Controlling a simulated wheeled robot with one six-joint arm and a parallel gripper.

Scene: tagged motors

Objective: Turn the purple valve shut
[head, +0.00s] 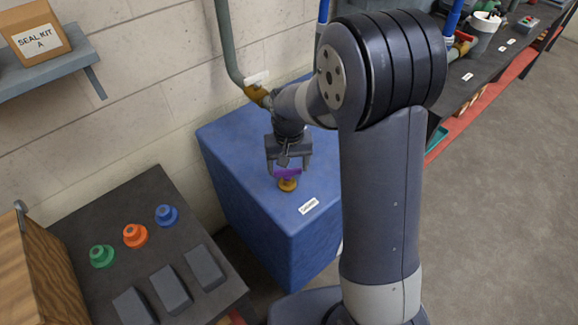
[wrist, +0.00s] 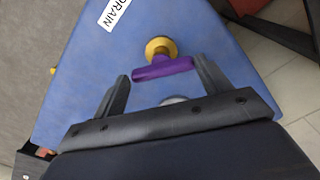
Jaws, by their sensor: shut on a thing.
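The purple valve (head: 287,174) has a bar handle on a round brass-yellow base and sits on top of the blue box (head: 240,165). In the wrist view the purple handle (wrist: 163,69) lies crosswise between my fingers, with the yellow base just beyond it. My gripper (head: 288,167) points down over the valve and is shut on the two ends of the handle. It also shows in the wrist view (wrist: 162,70), one finger at each end of the bar.
A white label (head: 309,206) on the blue box reads DRAIN in the wrist view. A dark bench with green (head: 102,256), orange (head: 135,235) and blue (head: 167,215) knobs stands front left. A pipe (head: 226,45) runs down the wall behind. Grey floor is clear at right.

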